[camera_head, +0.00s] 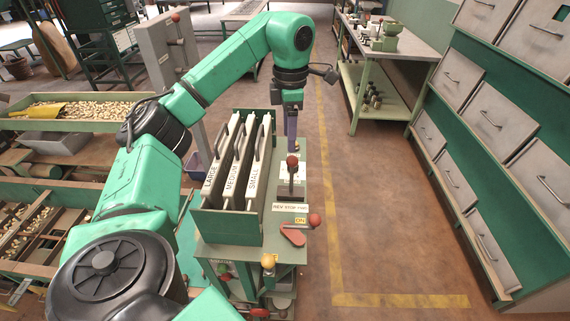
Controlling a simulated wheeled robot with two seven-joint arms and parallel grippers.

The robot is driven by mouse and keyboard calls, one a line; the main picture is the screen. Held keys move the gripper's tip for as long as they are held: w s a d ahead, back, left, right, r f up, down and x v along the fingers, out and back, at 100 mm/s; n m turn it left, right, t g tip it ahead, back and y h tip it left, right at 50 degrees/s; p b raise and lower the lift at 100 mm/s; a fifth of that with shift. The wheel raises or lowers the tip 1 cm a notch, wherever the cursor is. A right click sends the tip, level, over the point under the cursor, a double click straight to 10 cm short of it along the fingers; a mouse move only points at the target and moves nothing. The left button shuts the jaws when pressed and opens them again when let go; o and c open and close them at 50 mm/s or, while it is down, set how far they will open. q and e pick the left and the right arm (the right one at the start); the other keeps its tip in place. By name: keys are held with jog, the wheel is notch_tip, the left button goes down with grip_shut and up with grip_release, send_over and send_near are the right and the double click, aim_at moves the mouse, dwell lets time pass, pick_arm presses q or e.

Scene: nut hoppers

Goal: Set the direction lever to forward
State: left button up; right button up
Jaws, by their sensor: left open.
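The direction lever (291,176) stands on the green machine's top panel, with a dark red ball knob and a dark upright stem. A white label reading "REV STOP FWD" (290,207) lies just in front of it. The stem looks roughly upright, but I cannot tell its exact setting. My left gripper (291,146) points down just behind the knob, near the panel's far end. It is open and appears empty; its fingers overlap in this view, and I cannot tell whether they touch the knob. My right gripper is out of view.
Upright plates marked LARGE, MEDIUM and SMALL (254,165) stand left of the lever. A red handle (292,235) and a red ball knob (315,220) sit nearer me. Drawer cabinets (480,120) line the right; the floor (385,220) between is clear.

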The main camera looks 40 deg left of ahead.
aim_at(293, 158)
pick_arm(q)
jog(key=f+b, duration=0.1)
jog(key=f, duration=0.1)
jog(key=d+f+b, duration=0.1)
jog(key=f, duration=0.1)
jog(key=f+b, duration=0.2)
jog(key=shift+s+d+f, duration=0.2)
jog(key=shift+s+d, duration=0.05)
jog(key=shift+d, duration=0.15)
jog(key=f, duration=0.4)
jog(key=f+p, duration=0.1)
jog(key=f, duration=0.1)
jog(key=shift+a+f, duration=0.3)
jog(key=shift+a, duration=0.05)
jog(key=shift+w+f, duration=0.1)
jog(key=shift+f, duration=0.35)
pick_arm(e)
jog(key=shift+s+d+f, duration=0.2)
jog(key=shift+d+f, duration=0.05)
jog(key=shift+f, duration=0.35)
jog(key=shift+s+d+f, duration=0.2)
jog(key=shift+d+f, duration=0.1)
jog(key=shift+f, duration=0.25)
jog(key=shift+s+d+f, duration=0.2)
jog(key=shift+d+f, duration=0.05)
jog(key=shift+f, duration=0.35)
